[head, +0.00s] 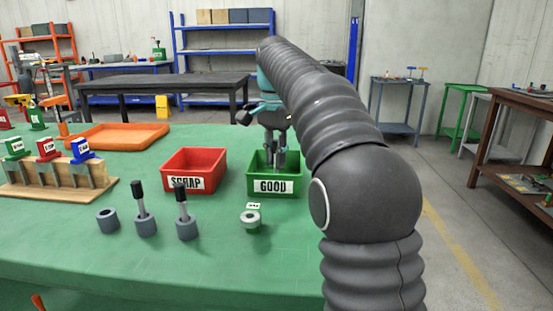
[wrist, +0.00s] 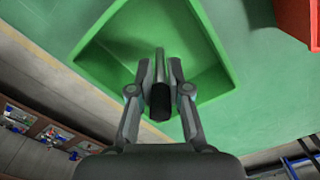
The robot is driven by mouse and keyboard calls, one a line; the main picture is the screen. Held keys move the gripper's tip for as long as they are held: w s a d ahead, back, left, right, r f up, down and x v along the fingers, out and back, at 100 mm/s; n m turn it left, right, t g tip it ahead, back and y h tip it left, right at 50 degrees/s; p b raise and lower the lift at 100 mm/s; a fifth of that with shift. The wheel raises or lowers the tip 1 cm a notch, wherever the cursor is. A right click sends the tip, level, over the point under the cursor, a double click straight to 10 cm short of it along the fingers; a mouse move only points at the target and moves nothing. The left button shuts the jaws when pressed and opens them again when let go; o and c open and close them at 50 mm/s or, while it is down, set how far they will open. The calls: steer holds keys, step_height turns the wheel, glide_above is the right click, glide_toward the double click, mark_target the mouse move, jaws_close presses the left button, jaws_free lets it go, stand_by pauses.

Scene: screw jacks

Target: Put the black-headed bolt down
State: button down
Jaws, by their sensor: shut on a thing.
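My gripper (head: 279,160) is over the green bin labelled GOOD (head: 273,187), its fingers reaching down inside the bin's opening. In the wrist view my gripper (wrist: 161,70) is shut on the black-headed bolt (wrist: 160,102), with the black head towards the camera and the grey shank pointing away into the green bin (wrist: 213,84). The bin's floor under the bolt is bare. I cannot tell whether the bolt's tip touches the floor. In the head view I cannot make out the bolt between the fingers.
A red bin labelled SCRAP (head: 195,170) stands left of the green one. Two black-handled pieces stand in grey collars (head: 146,226) (head: 187,230), beside an empty collar (head: 108,221). A pale ring with a tag (head: 251,219) sits in front. An orange tray (head: 118,137) lies behind.

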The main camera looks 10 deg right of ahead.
steer(key=shift+f, duration=0.15)
steer(key=c, duration=1.1)
jaws_free()
step_height(320, 180, up, 6)
steer(key=shift+f+p, duration=0.2)
steer(key=shift+p, duration=0.6)
steer(key=shift+r, duration=1.15)
